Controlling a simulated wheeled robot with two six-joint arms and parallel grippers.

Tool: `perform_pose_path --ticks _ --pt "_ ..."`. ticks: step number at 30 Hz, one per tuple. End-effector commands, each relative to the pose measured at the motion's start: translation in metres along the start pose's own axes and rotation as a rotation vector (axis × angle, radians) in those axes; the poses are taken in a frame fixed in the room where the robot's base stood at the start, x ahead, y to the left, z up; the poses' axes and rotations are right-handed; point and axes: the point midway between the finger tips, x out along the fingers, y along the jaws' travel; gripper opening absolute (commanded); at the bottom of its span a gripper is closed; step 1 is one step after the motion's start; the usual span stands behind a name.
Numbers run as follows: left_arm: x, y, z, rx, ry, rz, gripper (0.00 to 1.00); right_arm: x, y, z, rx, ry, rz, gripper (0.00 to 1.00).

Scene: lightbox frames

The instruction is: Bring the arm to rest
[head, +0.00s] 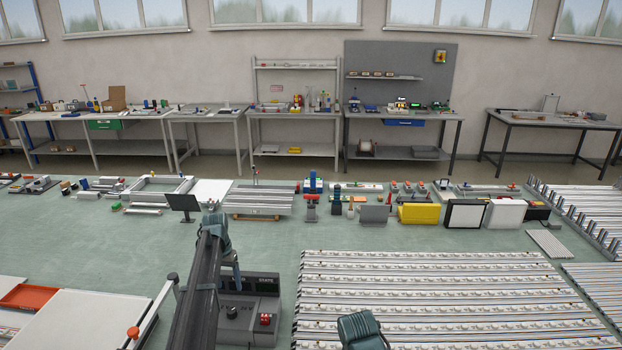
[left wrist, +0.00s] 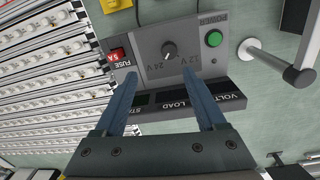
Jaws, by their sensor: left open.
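My left gripper (head: 237,282) hangs at the end of my left arm over the grey power supply box (head: 250,325). In the left wrist view my left gripper (left wrist: 167,82) is open, its two blue fingers apart with nothing between them. The power supply box (left wrist: 150,50) lies beyond the fingers, with a dark knob, a red fuse switch and a green power button. I cannot tell whether the fingertips touch it.
Rows of white LED strips (head: 430,290) fill the bench right of the box. A white panel (head: 85,320) and an orange tray (head: 28,296) lie to the left. Frames, a yellow box (head: 419,213) and small parts line the back. Bare green bench top lies between.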

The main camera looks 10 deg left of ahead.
Motion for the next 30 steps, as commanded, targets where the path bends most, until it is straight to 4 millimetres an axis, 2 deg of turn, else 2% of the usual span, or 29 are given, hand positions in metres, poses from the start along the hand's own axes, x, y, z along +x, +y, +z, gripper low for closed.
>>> perform_pose_path --ticks 1,5,6,9,12,15,18,21,25,30 --pt "0.013 0.027 0.015 0.017 -0.005 -0.005 0.73 0.012 -0.001 -0.001 -0.001 0.000 0.000 0.50" --pt "0.042 0.103 0.057 0.064 -0.022 -0.026 0.73 0.037 -0.003 -0.002 -0.003 0.000 0.001 0.50" --pt "0.051 0.127 0.073 0.080 -0.027 -0.035 0.73 0.045 -0.004 -0.003 -0.003 0.000 0.001 0.50" --pt "0.073 0.183 0.116 0.118 -0.037 -0.057 0.73 0.064 -0.006 -0.004 -0.005 0.000 0.001 0.50" --pt "0.095 0.229 0.164 0.158 -0.044 -0.082 0.73 0.083 -0.007 -0.005 -0.007 0.001 0.002 0.50" --pt "0.113 0.263 0.209 0.193 -0.048 -0.105 0.73 0.099 -0.009 -0.006 -0.009 0.001 0.002 0.50" --pt "0.126 0.286 0.247 0.221 -0.049 -0.124 0.73 0.111 -0.010 -0.007 -0.011 0.001 0.003 0.50" --pt "0.134 0.299 0.273 0.239 -0.049 -0.138 0.73 0.119 -0.011 -0.007 -0.012 0.001 0.003 0.50" --pt "0.138 0.306 0.288 0.251 -0.048 -0.148 0.73 0.123 -0.011 -0.007 -0.012 0.001 0.003 0.50" --pt "0.137 0.308 0.289 0.251 -0.048 -0.150 0.73 0.122 -0.011 -0.007 -0.013 0.001 0.003 0.50"
